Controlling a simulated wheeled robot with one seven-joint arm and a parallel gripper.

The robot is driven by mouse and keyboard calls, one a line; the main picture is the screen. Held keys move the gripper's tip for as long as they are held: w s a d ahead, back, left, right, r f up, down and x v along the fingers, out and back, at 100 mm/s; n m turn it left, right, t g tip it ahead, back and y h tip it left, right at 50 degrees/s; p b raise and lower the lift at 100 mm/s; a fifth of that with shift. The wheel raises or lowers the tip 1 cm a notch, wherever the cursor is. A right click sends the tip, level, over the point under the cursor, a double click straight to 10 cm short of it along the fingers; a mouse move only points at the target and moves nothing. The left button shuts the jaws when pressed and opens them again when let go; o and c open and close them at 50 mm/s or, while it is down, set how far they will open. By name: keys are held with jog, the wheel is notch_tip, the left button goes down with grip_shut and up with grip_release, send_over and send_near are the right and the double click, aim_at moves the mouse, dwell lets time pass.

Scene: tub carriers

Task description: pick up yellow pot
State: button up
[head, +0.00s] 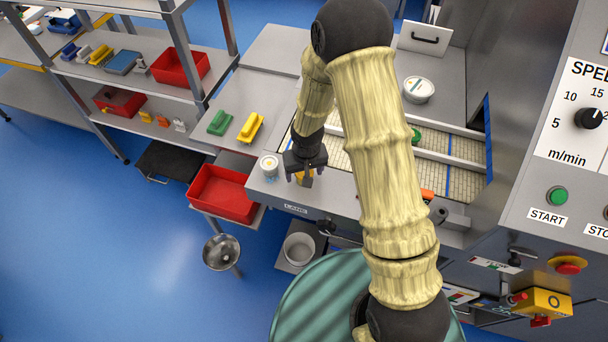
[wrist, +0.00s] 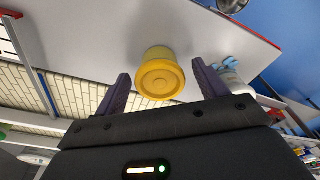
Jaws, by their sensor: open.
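The yellow pot (wrist: 160,75) stands on the grey ledge in the wrist view, between and just beyond the fingertips of my gripper (wrist: 157,83). The fingers are apart, with one on each side of the pot, and I see a gap on both sides. In the head view, my gripper (head: 306,179) hangs over the ledge near its left end.
The conveyor (head: 345,150) lies behind the ledge. Yellow (head: 250,127) and green (head: 220,122) carriers lie on the grey table. A red bin (head: 223,194) sits below left.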

jog(key=c, duration=1)
jog(key=shift+r, duration=0.1)
notch_tip(320, 180, up, 10)
jog(key=shift+f+b, duration=0.1)
jog(key=shift+b, duration=0.65)
